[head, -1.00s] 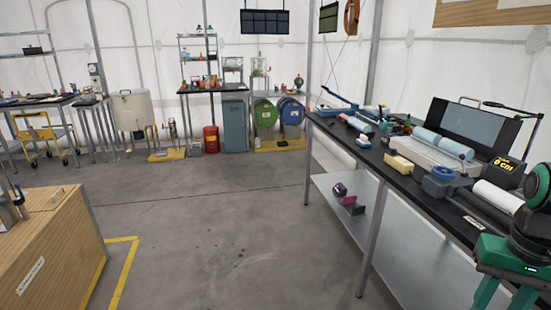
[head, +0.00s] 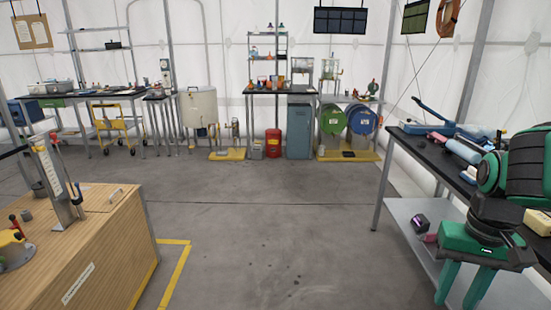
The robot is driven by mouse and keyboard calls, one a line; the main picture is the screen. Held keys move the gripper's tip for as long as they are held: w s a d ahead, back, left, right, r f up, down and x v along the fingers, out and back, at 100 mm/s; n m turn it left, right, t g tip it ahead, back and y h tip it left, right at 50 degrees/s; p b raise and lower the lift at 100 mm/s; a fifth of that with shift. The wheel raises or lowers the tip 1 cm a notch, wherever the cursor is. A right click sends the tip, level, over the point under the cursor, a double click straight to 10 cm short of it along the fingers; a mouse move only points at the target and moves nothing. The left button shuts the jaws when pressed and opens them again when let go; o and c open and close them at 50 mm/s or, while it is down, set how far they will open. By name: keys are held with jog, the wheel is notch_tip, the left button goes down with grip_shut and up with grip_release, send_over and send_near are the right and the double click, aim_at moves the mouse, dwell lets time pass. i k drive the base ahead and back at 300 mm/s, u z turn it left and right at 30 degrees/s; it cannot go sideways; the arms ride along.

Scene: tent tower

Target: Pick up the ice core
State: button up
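A pale blue cylinder (head: 463,151) lies on the black-topped bench at the right; it may be an ice core, but I cannot tell for sure. The larger pale blue cylinder on the bench device is no longer visible; my arm covers that part or it is out of frame. My green gripper (head: 463,287) hangs at the lower right, in front of the bench. Its two fingers point down and stand apart, with nothing visible between them.
The bench (head: 408,141) runs along the right, with a lower shelf (head: 405,212) holding a small dark and pink item. A wooden cabinet (head: 95,255) with tools stands at the lower left. The grey floor (head: 270,230) between them is clear. Tables, drums and a tank line the back.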

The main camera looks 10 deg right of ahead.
aim_at(471, 156)
jog(key=u, duration=0.05)
jog(key=i, duration=2.3)
jog(key=z, duration=0.8)
jog(key=i, duration=0.85)
jog(key=z, duration=1.15)
jog(key=i, duration=0.65)
jog(key=z, duration=0.35)
